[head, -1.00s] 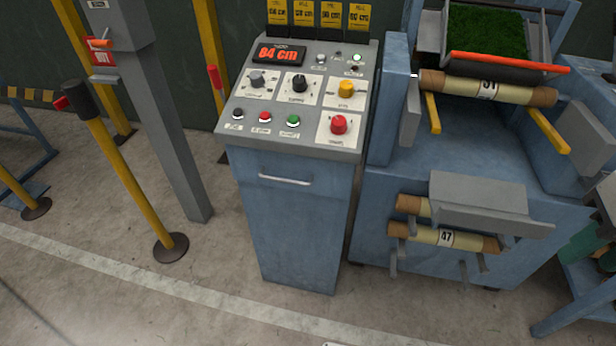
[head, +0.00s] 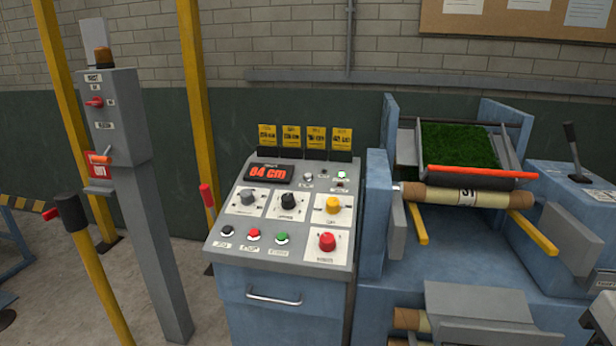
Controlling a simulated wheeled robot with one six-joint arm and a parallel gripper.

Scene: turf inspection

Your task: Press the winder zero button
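A blue-grey control console (head: 236,305) with a sloped panel stands at the centre of the head view. Its front row holds a black button (head: 227,231), a red button (head: 254,235) and a green button (head: 282,238). Their labels are too small to read, so I cannot tell which is the winder zero button. A display (head: 268,174) shows red digits, seemingly 84 cm. A large red mushroom button (head: 327,242) sits at the front right, with a yellow knob (head: 333,204) behind it. Black and grey knobs are further left.
A blue winder machine (head: 400,275) with a turf tray and a paper-wrapped roll (head: 468,196) stands close on the right. A grey post with a switch box (head: 115,125) and yellow posts stand on the left. Several yellow cards (head: 291,137) rise behind the panel.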

